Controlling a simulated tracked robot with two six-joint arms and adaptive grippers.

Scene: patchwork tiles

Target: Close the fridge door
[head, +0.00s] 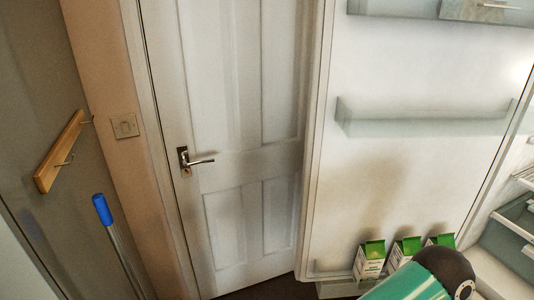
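The fridge door (400,90) stands open, with its white inner side facing me in the right half of the head view. It has clear door shelves, and several green-and-white cartons (371,257) stand in its lowest shelf. The fridge interior (515,220) shows at the far right edge, with pale shelves and a drawer. A teal and black link of my arm is at the bottom right and hides part of the cartons and the lower door. Neither of my grippers is in view.
A white panelled room door (235,130) with a metal handle (197,161) is shut behind the fridge door's left edge. A wooden hook rail (60,152), a light switch (125,126) and a blue-topped pole (104,212) are at left. Dark floor shows at the bottom middle.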

